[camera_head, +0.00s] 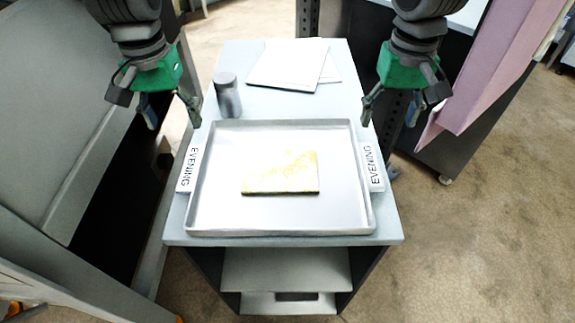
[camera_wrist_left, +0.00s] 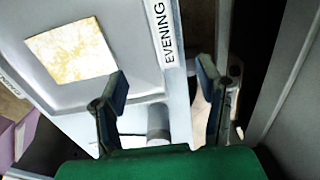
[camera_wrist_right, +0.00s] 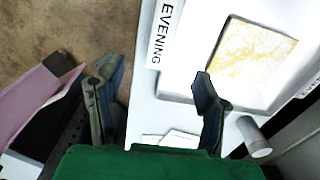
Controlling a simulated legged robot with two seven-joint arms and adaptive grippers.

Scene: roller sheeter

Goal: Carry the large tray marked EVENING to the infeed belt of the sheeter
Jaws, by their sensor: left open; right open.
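The large tray (camera_head: 215,220) is silver-grey, with a raised rim and a white EVENING label on each end handle. It lies flat on the cart top and holds a yellowish slab (camera_head: 281,172). My left gripper (camera_head: 172,108) is open and empty above the left side of the cart, just beyond the left EVENING handle (camera_head: 189,166). In the left wrist view that handle (camera_wrist_left: 163,35) lies ahead of the fingers. My right gripper (camera_head: 388,108) is open and empty beyond the right EVENING handle (camera_head: 372,166). In the right wrist view that handle (camera_wrist_right: 163,35) also lies ahead of the fingers.
A dark cylindrical container (camera_head: 228,96) stands behind the tray near its left back corner. Papers (camera_head: 288,64) lie at the cart's back. A grey machine (camera_head: 60,120) is at left; a pink panel (camera_head: 490,80) stands at right. Bare floor (camera_head: 460,240) is at front right.

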